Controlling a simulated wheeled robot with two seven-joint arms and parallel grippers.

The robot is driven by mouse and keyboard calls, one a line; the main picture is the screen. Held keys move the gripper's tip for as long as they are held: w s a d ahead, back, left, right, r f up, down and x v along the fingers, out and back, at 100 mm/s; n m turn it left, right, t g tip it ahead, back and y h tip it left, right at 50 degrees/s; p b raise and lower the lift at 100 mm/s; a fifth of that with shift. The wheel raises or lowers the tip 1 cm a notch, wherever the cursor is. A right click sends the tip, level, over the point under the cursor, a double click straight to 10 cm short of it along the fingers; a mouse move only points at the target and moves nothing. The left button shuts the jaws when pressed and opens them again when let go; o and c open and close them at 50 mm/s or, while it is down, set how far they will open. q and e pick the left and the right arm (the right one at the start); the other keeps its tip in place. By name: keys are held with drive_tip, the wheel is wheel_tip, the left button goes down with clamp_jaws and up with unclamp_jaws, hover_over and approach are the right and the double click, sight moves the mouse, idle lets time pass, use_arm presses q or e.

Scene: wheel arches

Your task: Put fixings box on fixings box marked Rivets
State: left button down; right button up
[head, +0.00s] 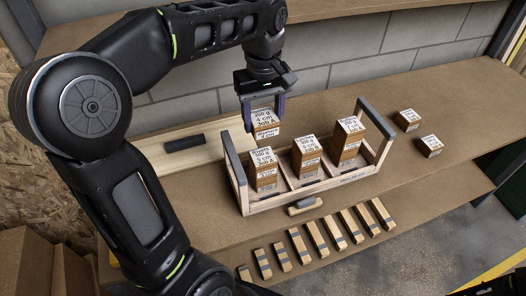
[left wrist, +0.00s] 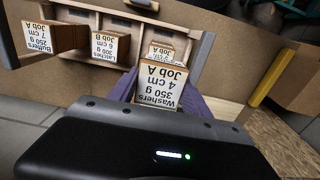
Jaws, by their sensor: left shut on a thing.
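My left gripper (head: 262,102) is shut on a brown fixings box with a white label (head: 266,121). In the left wrist view this held box (left wrist: 158,84) reads Washers, 350 g, 4 cm, Job A. It is held in the air behind the left end of a wooden rack (head: 312,189). In the rack's left compartment stands a box (head: 263,175) whose small label seems to read Rivets, 5 cm. The middle box (head: 307,160) reads Latches in the left wrist view (left wrist: 110,46). The tallest, right box (head: 346,145) reads Buffers there (left wrist: 52,38). My right gripper is not visible.
Two small labelled boxes, one behind (head: 408,120) and one nearer (head: 430,147), stand right of the rack. Several wooden blocks (head: 317,239) lie in a row in front. A black bar (head: 184,141) lies on a pale board. The rack's grey-topped end posts rise beside the boxes.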

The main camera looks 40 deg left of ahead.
use_arm(q)
hover_over(263, 156)
drive_tip(key=shift+f+p, duration=0.3)
drive_tip(key=shift+f, duration=2.9)
drive_tip(key=shift+f, duration=1.85)
drive_tip(key=shift+f, duration=0.2)
drive_tip(key=shift+c, duration=2.4)
unclamp_jaws()
drive_tip(key=shift+r, duration=0.15)
wheel_tip(263, 156, up, 12)
drive_tip(key=shift+r, duration=0.1)
